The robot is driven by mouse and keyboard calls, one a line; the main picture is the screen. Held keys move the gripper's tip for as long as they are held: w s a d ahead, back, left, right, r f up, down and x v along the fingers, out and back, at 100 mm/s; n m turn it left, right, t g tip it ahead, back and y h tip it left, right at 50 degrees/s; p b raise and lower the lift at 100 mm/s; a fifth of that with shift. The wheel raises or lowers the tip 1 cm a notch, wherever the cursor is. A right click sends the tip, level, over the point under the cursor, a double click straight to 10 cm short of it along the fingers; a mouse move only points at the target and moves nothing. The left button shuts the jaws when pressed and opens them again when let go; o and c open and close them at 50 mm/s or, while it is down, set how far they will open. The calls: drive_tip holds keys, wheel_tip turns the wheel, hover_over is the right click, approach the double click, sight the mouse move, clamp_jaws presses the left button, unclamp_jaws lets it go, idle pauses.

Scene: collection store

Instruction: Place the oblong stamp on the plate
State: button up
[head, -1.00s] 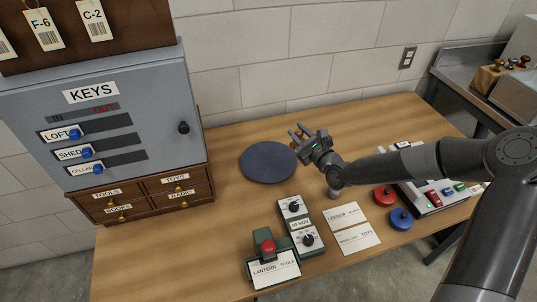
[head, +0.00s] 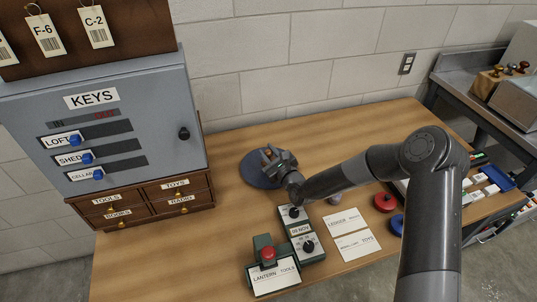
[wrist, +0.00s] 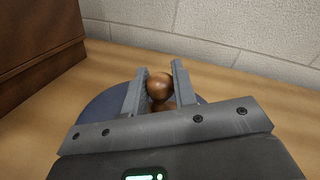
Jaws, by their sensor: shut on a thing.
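My gripper (head: 270,157) is over the dark blue round plate (head: 252,172), near the back of the table. In the wrist view its two fingers (wrist: 160,88) are shut on a stamp's round brown wooden knob (wrist: 159,84). The plate (wrist: 98,110) shows on both sides of the fingers there. The stamp's lower part and base are hidden, so I cannot see its shape or tell whether it touches the plate.
A grey key cabinet (head: 150,120) on wooden drawers (head: 125,207) stands left of the plate. A green dial device (head: 302,240), a red-knobbed stand (head: 268,254) and paper cards (head: 345,222) lie in front. A red disc (head: 385,202) and blue disc (head: 396,224) are to the right.

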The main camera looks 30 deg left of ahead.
drive_tip(key=shift+f, duration=0.4)
drive_tip(key=o, duration=1)
drive_tip(key=shift+f, duration=0.1)
drive_tip(key=shift+d, duration=0.1)
drive_tip(key=v, duration=0.7)
drive_tip(key=shift+s+d, duration=0.15)
